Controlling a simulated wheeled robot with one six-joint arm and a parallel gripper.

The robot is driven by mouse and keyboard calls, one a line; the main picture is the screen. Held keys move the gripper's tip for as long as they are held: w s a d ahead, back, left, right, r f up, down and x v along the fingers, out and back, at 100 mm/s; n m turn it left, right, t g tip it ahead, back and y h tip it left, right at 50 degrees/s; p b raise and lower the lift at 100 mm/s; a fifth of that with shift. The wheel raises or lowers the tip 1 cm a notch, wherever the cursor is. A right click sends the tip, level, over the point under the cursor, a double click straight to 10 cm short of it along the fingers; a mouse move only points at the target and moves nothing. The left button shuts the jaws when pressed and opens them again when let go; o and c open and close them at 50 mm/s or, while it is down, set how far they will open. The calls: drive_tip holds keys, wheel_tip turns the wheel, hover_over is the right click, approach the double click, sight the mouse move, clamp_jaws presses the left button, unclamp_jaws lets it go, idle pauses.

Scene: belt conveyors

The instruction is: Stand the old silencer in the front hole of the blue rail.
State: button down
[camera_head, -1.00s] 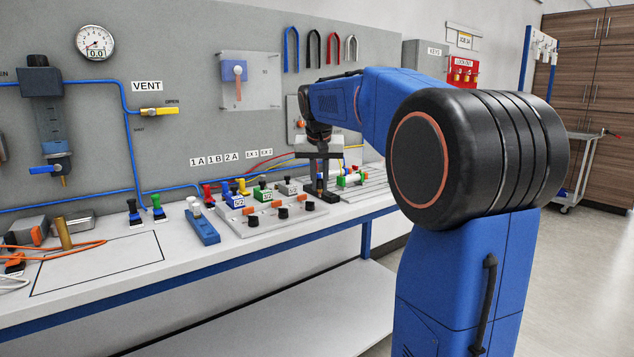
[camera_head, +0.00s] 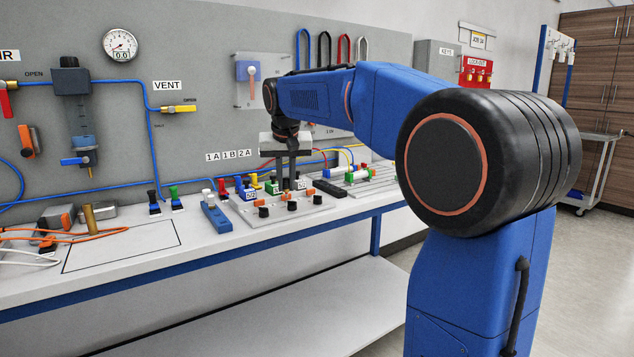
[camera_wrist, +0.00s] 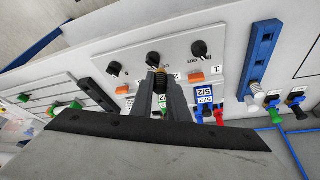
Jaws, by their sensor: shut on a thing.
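My gripper (camera_head: 287,190) points down over the grey valve plate in the head view. In the wrist view its fingertips (camera_wrist: 160,84) are shut on a small brass-coloured piece, the old silencer (camera_wrist: 158,79), which is mostly hidden between the fingers. In the wrist view it overlaps the plate's middle black port. The blue rail (camera_head: 214,217) lies on the bench left of the plate and of my gripper. It also shows in the wrist view (camera_wrist: 262,55), with white pieces at its back end. Its front part carries nothing upright.
The grey valve plate (camera_head: 315,209) carries black ports, orange parts and coloured valves behind them. A black strip (camera_head: 329,188) lies to its right. Green and black fittings (camera_head: 176,199) stand left of the rail. A black-outlined empty area (camera_head: 125,247) is farther left.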

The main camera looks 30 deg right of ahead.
drive_tip(key=a+r+n+y, duration=0.1)
drive_tip(key=a+n, duration=0.2)
drive_tip(key=a, duration=1.5)
hover_over(223, 220)
drive_tip(key=s, duration=0.1)
drive_tip(key=shift+s+a+f, duration=0.1)
drive_tip(key=shift+a+f, duration=0.05)
drive_tip(key=shift+f, duration=1.85)
drive_tip(key=shift+f, duration=1.1)
drive_tip(key=c, duration=1.6)
unclamp_jaws()
drive_tip(key=shift+c, duration=0.2)
drive_tip(key=shift+o, duration=0.4)
drive_tip(key=shift+o, duration=0.8)
drive_tip(key=shift+r, duration=0.2)
wheel_tip(223, 220, up, 7)
drive_tip(key=shift+f, duration=0.15)
